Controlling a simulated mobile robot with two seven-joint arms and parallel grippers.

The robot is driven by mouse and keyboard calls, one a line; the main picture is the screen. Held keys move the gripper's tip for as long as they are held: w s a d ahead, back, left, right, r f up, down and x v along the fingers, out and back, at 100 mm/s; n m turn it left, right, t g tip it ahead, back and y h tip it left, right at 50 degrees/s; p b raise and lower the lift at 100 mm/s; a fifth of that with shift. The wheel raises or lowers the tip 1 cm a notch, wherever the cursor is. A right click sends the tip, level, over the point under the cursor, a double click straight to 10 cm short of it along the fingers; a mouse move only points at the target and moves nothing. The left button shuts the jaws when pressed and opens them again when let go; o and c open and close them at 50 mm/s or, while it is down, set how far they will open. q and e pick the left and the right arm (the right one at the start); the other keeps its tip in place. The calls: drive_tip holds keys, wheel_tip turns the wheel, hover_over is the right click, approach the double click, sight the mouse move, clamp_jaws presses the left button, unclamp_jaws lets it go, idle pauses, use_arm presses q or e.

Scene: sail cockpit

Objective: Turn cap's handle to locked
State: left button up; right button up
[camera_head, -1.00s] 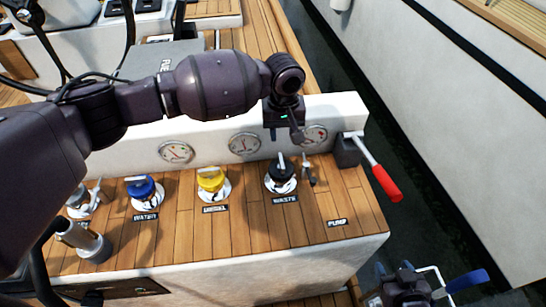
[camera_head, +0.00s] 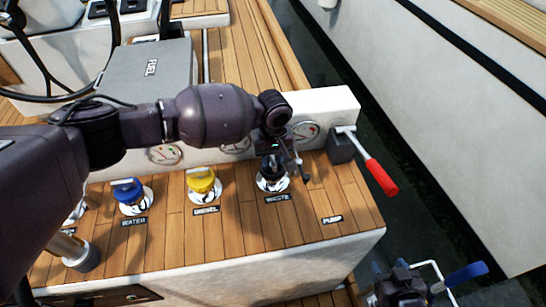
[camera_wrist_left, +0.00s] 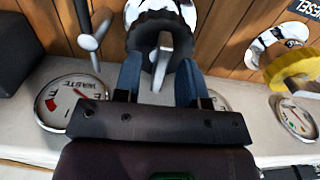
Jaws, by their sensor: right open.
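The black waste cap (camera_head: 271,182) sits in its bright metal deck ring above the WASTE label. In the left wrist view its upright grey handle (camera_wrist_left: 162,58) stands between the two blue fingers of my left gripper (camera_wrist_left: 158,75). Small gaps show beside the handle, so the fingers look open around it, not clamped. In the head view my left gripper (camera_head: 277,158) is above and behind the cap and partly hides it. My right gripper (camera_head: 408,274) is low at the right, open, away from the cap.
A thin metal lever (camera_head: 301,166) stands right beside the waste cap. The yellow diesel cap (camera_head: 203,182) and blue water cap (camera_head: 129,192) are to the left. The red pump handle (camera_head: 380,177) juts out at right. Gauges line the white wall behind.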

use_arm(q)
drive_tip(key=shift+f, duration=0.25)
